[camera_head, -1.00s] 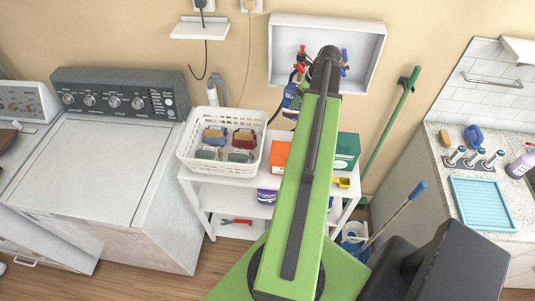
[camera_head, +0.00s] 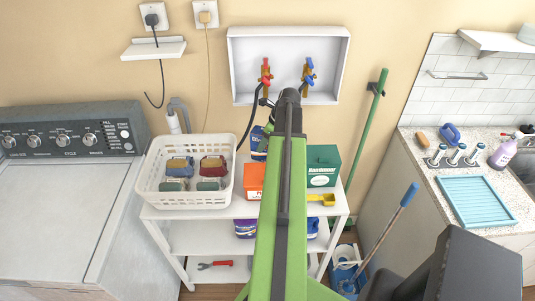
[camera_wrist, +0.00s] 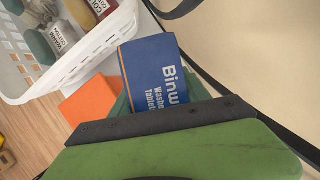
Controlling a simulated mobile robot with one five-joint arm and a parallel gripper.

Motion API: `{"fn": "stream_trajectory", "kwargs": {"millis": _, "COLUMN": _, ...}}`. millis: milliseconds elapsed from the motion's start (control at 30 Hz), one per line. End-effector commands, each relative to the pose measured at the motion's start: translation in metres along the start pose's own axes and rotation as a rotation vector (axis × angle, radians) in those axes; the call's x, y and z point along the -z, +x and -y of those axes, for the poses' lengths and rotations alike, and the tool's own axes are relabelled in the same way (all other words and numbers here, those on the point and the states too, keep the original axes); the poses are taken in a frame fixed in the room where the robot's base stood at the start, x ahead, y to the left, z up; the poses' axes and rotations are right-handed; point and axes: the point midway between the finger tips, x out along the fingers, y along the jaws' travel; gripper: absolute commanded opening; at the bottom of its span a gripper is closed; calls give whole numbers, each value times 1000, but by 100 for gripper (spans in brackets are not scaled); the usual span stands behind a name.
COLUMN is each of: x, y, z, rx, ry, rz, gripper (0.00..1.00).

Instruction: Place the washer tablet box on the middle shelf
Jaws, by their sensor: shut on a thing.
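The blue washer tablet box (camera_head: 259,144) is behind my arm in the head view, above the back of the shelf unit's top. It fills the middle of the wrist view (camera_wrist: 156,76), with its printed face showing and its lower part hidden by my gripper. My gripper (camera_head: 268,128) is shut on this box; its fingertips are mostly hidden. The white shelf unit (camera_head: 160,214) stands against the wall. Its middle shelf (camera_head: 200,238) holds a purple tub (camera_head: 245,229) and a blue container (camera_head: 313,228), with bare board at the left. My arm hides the shelf's centre.
On the top stand a white basket (camera_head: 185,202) of bottles, an orange box (camera_head: 253,180), a green box (camera_head: 323,165) and a yellow scoop (camera_head: 322,199). A valve box (camera_head: 240,70) is above. A washing machine (camera_head: 60,215) is left, a counter (camera_head: 415,165) right.

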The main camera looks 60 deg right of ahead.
Motion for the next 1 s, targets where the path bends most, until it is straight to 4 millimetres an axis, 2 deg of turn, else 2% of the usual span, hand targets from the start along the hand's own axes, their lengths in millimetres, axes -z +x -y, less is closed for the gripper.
{"fn": "stream_trajectory", "kwargs": {"millis": 133, "x": 1, "y": 5, "z": 0, "rx": 0, "ry": -1, "rz": 0, "gripper": 0}}
{"fn": "stream_trajectory", "kwargs": {"millis": 367, "x": 15, "y": 39, "z": -1, "rx": -1, "ry": -1, "rz": 0, "gripper": 0}}
{"fn": "stream_trajectory", "kwargs": {"millis": 567, "x": 13, "y": 34, "z": -1, "rx": -1, "ry": -2, "rz": 0, "gripper": 0}}
{"fn": "stream_trajectory", "kwargs": {"millis": 733, "x": 15, "y": 39, "z": -1, "rx": -1, "ry": -2, "rz": 0, "gripper": 0}}
{"fn": "stream_trajectory", "kwargs": {"millis": 767, "x": 14, "y": 38, "z": -1, "rx": -1, "ry": -2, "rz": 0, "gripper": 57}}
{"fn": "stream_trajectory", "kwargs": {"millis": 900, "x": 14, "y": 37, "z": -1, "rx": -1, "ry": -2, "rz": 0, "gripper": 75}}
{"fn": "stream_trajectory", "kwargs": {"millis": 1000, "x": 14, "y": 37, "z": -1, "rx": -1, "ry": -2, "rz": 0, "gripper": 76}}
